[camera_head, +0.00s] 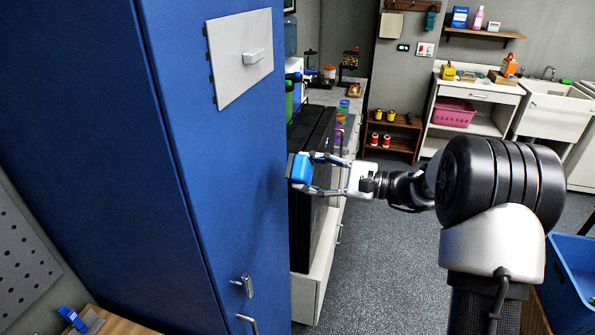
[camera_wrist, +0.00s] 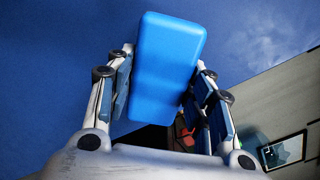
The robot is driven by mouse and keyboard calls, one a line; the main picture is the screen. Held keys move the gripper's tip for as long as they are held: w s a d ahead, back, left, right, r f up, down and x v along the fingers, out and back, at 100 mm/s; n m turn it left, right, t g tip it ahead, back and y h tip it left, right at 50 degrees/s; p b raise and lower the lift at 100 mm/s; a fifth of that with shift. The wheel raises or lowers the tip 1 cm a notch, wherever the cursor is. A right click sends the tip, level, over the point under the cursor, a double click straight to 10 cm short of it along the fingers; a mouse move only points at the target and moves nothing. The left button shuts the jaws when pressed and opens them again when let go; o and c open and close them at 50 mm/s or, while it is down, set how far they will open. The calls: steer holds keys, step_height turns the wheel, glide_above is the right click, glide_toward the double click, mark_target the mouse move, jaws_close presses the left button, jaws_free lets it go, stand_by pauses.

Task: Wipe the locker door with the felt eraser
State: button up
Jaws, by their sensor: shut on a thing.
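The tall blue locker (camera_head: 100,150) fills the left of the head view. Its door (camera_head: 225,165) has a metal handle (camera_head: 243,285) low down. My gripper (camera_head: 311,172) is shut on the bright blue felt eraser (camera_head: 300,168), beside the door's right edge. In the wrist view the eraser (camera_wrist: 165,55) sits between the two fingers, its far end sticking out past them. The dark blue door surface (camera_wrist: 60,60) lies behind it, with a pale, cloudy smudge (camera_wrist: 265,45) to the right. I cannot tell whether the eraser touches the door.
A white panel (camera_head: 228,75) with a small white block is on the upper door. A black cabinet (camera_head: 312,190) stands right behind the gripper. A blue bin (camera_head: 572,265) is at lower right. Grey floor (camera_head: 385,260) is open in the middle.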

steer(key=shift+s+d, duration=0.15)
steer(key=shift+d, duration=0.25)
steer(key=shift+d, duration=0.1)
steer(key=shift+v, duration=1.4)
